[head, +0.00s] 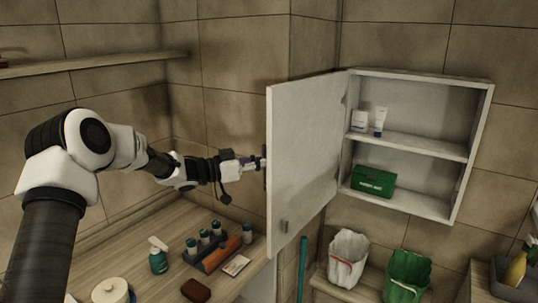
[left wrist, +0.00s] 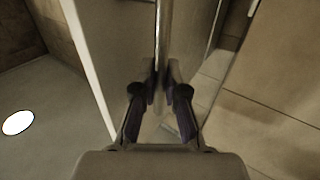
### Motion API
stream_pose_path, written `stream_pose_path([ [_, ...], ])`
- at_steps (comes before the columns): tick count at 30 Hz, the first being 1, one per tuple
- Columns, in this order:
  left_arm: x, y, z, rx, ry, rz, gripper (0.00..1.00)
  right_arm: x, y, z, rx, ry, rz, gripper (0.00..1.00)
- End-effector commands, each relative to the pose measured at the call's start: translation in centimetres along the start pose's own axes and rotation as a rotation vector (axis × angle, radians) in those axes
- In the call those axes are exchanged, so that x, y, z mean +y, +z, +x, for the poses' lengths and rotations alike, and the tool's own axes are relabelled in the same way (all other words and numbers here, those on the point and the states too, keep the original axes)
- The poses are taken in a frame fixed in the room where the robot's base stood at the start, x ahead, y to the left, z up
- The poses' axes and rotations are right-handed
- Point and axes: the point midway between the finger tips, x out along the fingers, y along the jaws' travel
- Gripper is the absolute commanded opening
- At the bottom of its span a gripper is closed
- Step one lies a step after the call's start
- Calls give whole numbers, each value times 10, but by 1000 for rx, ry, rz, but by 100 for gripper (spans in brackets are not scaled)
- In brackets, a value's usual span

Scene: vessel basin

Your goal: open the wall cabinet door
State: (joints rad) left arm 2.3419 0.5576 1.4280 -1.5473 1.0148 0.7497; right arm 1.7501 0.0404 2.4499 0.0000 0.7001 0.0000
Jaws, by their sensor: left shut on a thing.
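The wall cabinet (head: 484,140) hangs on the tiled wall, with its white door (head: 310,150) standing wide open to the left. My left gripper (head: 262,163) is at the door's free edge, partly hidden by the door. My right gripper is in neither view.
Inside the cabinet are a green box (head: 373,182), a white container (head: 359,121) and a tube (head: 380,121). Below my left arm, a counter holds a spray bottle (head: 158,256) and a caddy of bottles (head: 212,250). A white bag (head: 347,257) and green bag (head: 406,277) stand under the cabinet.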

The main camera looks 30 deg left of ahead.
Motion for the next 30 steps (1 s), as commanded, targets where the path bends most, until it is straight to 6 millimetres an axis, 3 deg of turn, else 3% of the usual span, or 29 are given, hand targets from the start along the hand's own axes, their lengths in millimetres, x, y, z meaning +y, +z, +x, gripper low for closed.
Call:
stream_pose_path([
  [6,-10,-3,-2,3,36,4,0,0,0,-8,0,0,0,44],
  [17,-10,-3,-2,4,40,4,0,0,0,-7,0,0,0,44],
  [18,-10,-3,-2,5,40,5,18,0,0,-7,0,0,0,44],
  [20,-10,-3,-2,5,40,5,37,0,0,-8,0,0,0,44],
  [30,-10,-2,-5,4,39,4,37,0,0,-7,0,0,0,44],
])
